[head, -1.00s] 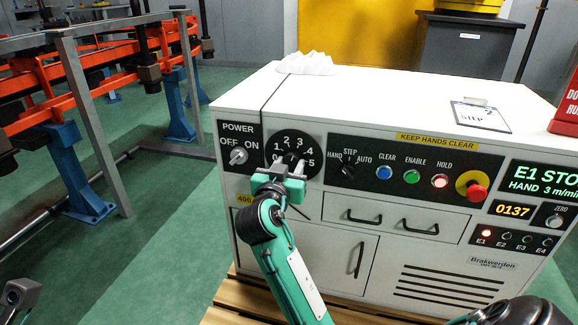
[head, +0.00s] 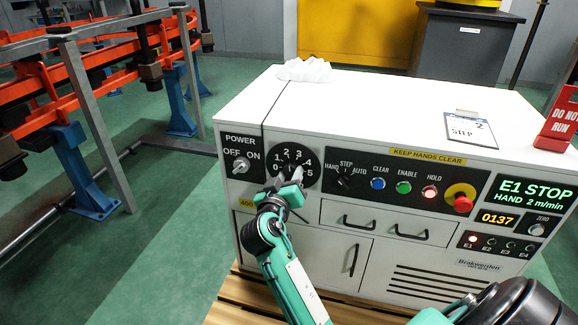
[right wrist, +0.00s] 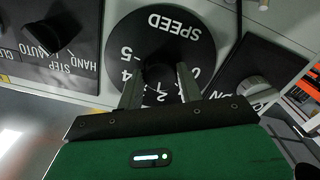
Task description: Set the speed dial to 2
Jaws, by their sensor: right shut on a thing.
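The speed dial is a round black plate (head: 305,157) with white numbers on the front panel of a white cabinet. Its dark knob is mostly hidden by my right gripper (head: 290,178) in the head view. In the right wrist view the knob (right wrist: 159,73) sits between the two fingers of my right gripper (right wrist: 159,84), which is shut on it. The word SPEED shows upside down there; the knob's pointer is hard to make out. The green display (head: 535,194) reads E1 STOP, HAND 2 m/min. My left gripper is not in view.
The power switch (head: 241,165) is close left of the dial. The mode selector (head: 344,181) and several buttons are to the right, with a red emergency stop (head: 463,203). Drawers with handles lie below. A card (head: 465,130) and a red sign (head: 558,118) are on top.

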